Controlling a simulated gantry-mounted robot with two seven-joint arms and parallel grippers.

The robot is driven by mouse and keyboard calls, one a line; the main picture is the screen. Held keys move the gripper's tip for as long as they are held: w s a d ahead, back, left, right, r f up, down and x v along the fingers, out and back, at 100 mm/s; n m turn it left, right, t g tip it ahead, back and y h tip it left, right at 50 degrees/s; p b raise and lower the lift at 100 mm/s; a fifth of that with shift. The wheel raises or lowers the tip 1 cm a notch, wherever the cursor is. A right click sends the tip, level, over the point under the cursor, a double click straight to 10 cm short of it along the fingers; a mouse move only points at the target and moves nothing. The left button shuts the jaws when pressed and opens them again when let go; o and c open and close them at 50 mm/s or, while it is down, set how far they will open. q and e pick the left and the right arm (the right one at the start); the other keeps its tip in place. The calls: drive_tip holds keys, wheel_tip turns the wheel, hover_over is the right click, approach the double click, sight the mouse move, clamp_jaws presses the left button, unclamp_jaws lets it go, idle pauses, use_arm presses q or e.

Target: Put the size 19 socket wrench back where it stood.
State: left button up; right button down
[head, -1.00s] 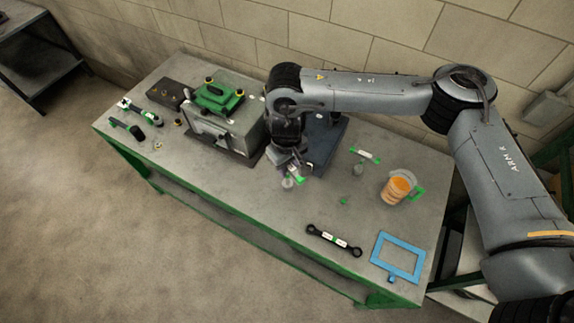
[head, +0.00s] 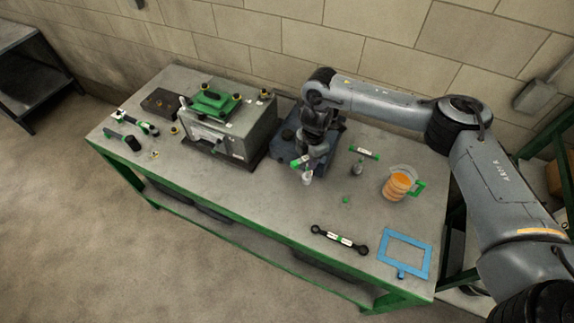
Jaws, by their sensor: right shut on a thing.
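My right gripper (head: 310,160) is shut on a wrench (head: 307,177) with a green-and-white handle and a pale metal socket end pointing down. My left gripper is out of view.
An engine block (head: 232,135) with a green part on top stands left of the tray. An orange-filled jug (head: 398,186), a double-ended wrench (head: 340,240) and a blue frame (head: 404,256) lie to the right. The bench front middle (head: 245,205) is clear.

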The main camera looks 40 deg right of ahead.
drive_tip(key=s+d+f+b, duration=0.2)
drive_tip(key=s+d+f, duration=0.2)
drive_tip(key=d+f, duration=0.3)
drive_tip(key=s+d+f+b, duration=0.2)
drive_tip(key=s+d+f, duration=0.3)
drive_tip(key=d, duration=0.4)
wheel_tip(320, 180, down, 7)
drive_tip(key=b, duration=0.6)
drive_tip(key=shift+w+n, duration=0.2)
drive_tip(key=shift+n, duration=0.1)
drive_tip(key=shift+r, duration=0.1)
